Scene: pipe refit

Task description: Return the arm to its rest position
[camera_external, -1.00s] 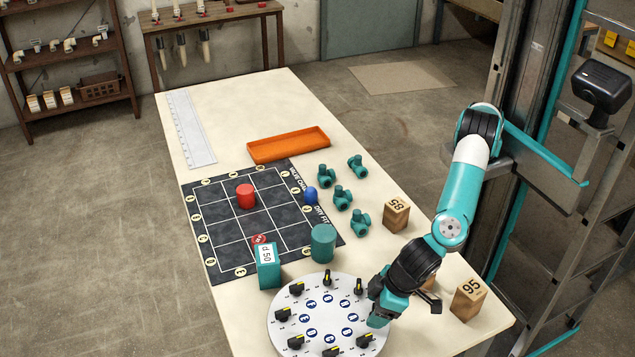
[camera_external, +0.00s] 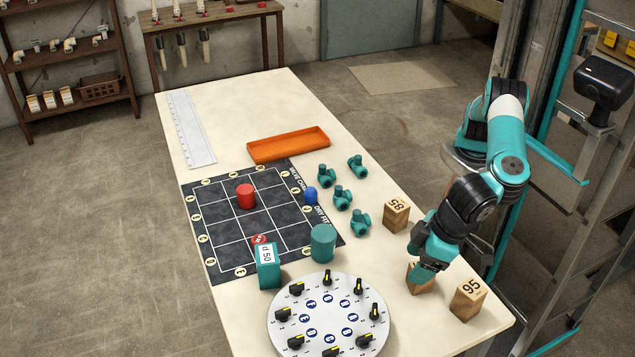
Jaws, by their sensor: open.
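My arm (camera_external: 508,158) is teal, white and black and is bent over the right side of the table. My gripper (camera_external: 425,272) hangs low over the table's right edge, pointing down, just above or in front of a wooden block that it partly hides. I cannot tell whether it touches that block. The jaws are open, and nothing shows held in them. The fingertips are small and partly hidden in this view.
Wooden blocks marked 85 (camera_external: 396,215) and 95 (camera_external: 468,299) stand on either side of my gripper. A white dial disc (camera_external: 328,313) with black knobs lies to its left. Several teal valves (camera_external: 342,197), a teal cylinder (camera_external: 323,243) and an orange tray (camera_external: 288,145) are farther back.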

